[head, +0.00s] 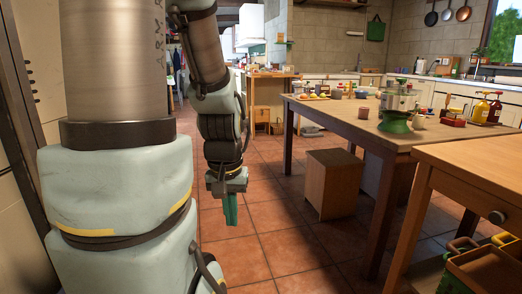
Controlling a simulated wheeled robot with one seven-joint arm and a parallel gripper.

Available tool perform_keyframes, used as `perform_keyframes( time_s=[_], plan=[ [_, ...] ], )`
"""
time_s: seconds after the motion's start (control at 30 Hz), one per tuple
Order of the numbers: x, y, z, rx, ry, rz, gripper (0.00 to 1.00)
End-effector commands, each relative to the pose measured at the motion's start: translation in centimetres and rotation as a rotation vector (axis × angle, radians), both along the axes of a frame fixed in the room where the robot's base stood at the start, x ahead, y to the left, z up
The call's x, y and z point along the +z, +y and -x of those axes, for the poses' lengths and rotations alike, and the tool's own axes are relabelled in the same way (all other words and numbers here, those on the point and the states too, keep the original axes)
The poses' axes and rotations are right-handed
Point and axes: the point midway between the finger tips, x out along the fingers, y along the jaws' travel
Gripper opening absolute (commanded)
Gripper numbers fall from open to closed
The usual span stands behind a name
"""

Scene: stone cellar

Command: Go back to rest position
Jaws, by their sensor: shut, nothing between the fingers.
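My gripper (230,210) hangs at the end of my arm in the head view, left of the middle, pointing down above the tiled floor. Its fingers look teal and are shut, with nothing held. It is apart from the furniture, with the wooden table to its right. My arm bends down from the top of the view beside my large column.
A long wooden table (345,118) with bowls, bottles and a green scale (396,115) stands at the right. A wooden box stool (333,184) is beside it. A nearer wooden table (480,160) fills the right edge. Tiled floor (275,225) is clear between.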

Motion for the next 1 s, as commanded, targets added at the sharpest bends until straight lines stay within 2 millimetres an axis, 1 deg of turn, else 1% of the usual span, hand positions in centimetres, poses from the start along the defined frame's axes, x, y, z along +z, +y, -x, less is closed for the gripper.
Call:
perform_keyframes(
  time_s=[0.03,0.4,0.5,0.6,0.7,0.8,1.0],
  plan=[
    [3.4,0.0,0.0,-0.001,0.000,0.000,0.00],
    [14.8,0.0,0.0,-0.002,0.000,0.000,0.00],
    [17.7,0.0,0.0,-0.002,-0.001,0.000,0.00],
    [19.9,0.0,0.0,-0.002,0.000,0.000,0.00],
    [21.4,0.0,0.0,-0.002,0.000,0.000,0.00],
    [22.0,0.0,0.0,-0.002,0.000,0.000,0.00],
    [22.0,0.0,0.0,-0.002,-0.001,0.000,0.00]
  ],
)
